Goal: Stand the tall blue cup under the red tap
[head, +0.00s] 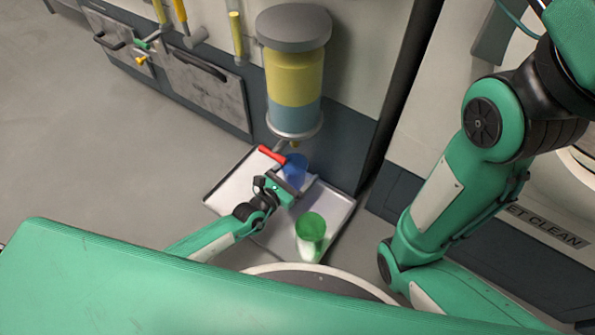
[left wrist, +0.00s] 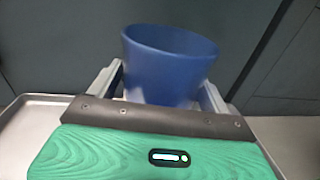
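The tall blue cup (head: 296,165) stands at the back of the tray, just below the dispenser's outlet and beside the red tap (head: 272,155). My left gripper (head: 287,184) reaches it from the front. In the left wrist view the blue cup (left wrist: 170,62) fills the space between the two fingers of the left gripper (left wrist: 163,82), which lie close against its sides. Its lower part is hidden behind the gripper. I cannot tell whether its base touches the tray. My right gripper is out of view.
A green cup (head: 310,228) stands on the tray (head: 225,190), nearer to me. The dispenser (head: 293,80), with yellow and blue bands, hangs on the wall above. Cabinet panels (head: 210,90) are at left. The floor (head: 70,140) at left is clear.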

